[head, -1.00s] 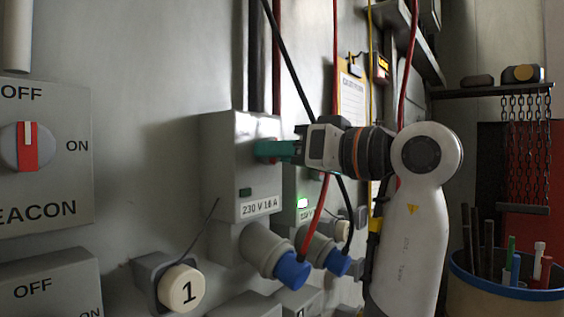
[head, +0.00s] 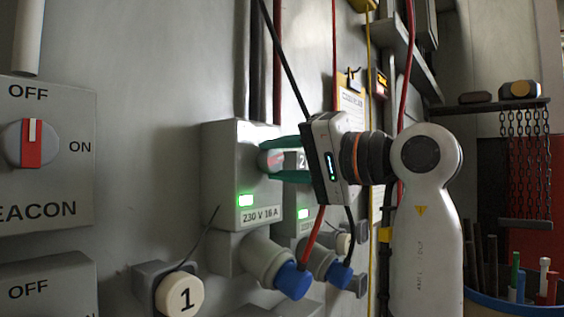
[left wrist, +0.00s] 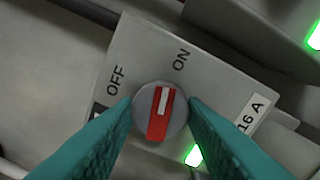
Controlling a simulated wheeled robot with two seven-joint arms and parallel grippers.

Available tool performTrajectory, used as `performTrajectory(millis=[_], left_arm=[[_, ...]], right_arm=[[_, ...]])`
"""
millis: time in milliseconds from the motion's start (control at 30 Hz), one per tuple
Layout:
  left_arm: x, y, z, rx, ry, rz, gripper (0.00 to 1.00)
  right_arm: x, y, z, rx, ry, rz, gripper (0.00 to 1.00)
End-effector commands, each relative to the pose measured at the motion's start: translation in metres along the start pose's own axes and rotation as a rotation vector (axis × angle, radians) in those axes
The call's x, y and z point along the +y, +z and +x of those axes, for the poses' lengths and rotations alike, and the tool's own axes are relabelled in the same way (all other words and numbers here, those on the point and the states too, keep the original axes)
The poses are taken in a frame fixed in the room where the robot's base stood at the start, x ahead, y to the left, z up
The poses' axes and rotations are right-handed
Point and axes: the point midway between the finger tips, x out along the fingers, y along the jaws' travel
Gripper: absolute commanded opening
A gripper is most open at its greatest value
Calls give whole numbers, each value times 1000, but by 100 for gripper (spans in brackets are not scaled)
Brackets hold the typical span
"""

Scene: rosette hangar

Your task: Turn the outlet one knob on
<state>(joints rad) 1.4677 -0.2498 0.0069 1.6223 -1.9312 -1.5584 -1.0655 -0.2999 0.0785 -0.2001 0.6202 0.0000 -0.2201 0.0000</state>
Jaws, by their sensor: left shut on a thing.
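The outlet box (head: 228,150), labelled 230 V 16 A, is on the wall, with a green lamp (head: 245,200) lit on its front. Its knob (head: 270,160) is grey and red, partly hidden by my fingers in the head view. In the left wrist view, the knob (left wrist: 160,112) sits between OFF and ON labels, its white mark pointing up toward ON. My left gripper (head: 284,160) is shut on the knob, one teal finger at each side; the fingers (left wrist: 161,118) also show in the left wrist view. My right gripper is not in view.
A blue-tipped plug (head: 292,279) hangs below the box. A second outlet box (head: 302,228) with a lit lamp stands behind. A round cap marked 1 (head: 180,294) and a beacon switch box (head: 45,200) are at left. Red and black cables pass near my gripper.

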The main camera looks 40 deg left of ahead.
Motion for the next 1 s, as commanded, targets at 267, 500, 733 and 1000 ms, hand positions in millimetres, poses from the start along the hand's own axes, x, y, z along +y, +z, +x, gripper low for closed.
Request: performTrajectory(millis=[267, 500, 733, 1000], left_arm=[[2, 1, -1, -6, 4, 171, 15], [2, 1, -1, -6, 5, 247, 15], [2, 1, -1, -6, 5, 269, 15], [2, 1, -1, -5, 5, 269, 15]], right_arm=[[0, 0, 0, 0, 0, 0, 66], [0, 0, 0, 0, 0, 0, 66], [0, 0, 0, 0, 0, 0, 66], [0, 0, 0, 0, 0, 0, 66]])
